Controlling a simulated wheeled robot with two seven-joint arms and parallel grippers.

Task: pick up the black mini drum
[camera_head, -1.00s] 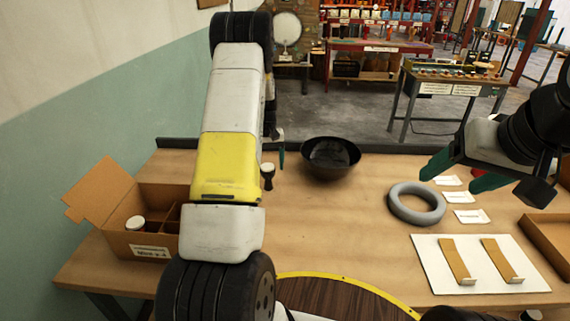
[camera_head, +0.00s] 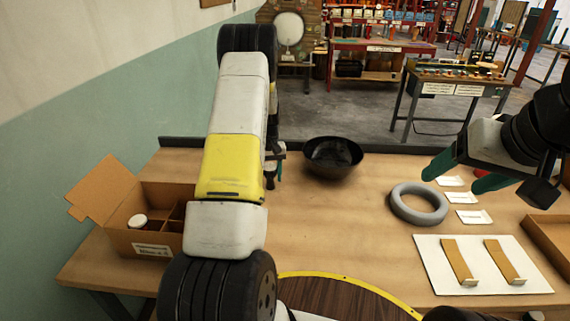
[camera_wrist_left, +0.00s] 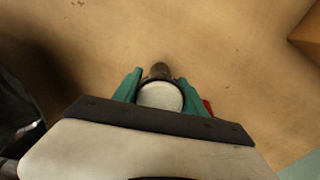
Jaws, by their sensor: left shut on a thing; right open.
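The black mini drum (camera_wrist_left: 160,96) shows its round white head and a narrow dark part beyond it in the left wrist view. My left gripper (camera_wrist_left: 160,88) is shut on it, one teal finger on each side. In the head view my left gripper (camera_head: 276,163) is above the table left of the black bowl, partly behind my own arm, and the drum is mostly hidden there. My right gripper (camera_head: 464,174) is open and empty, above the right side of the table near the grey ring.
A cardboard box (camera_head: 196,243) with dividers stands at the left, a white-topped piece (camera_head: 137,221) in it. The black bowl (camera_head: 333,170) is at the back, the grey ring (camera_head: 402,210) right of middle. A white board (camera_head: 436,268) lies front right. The table's middle is clear.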

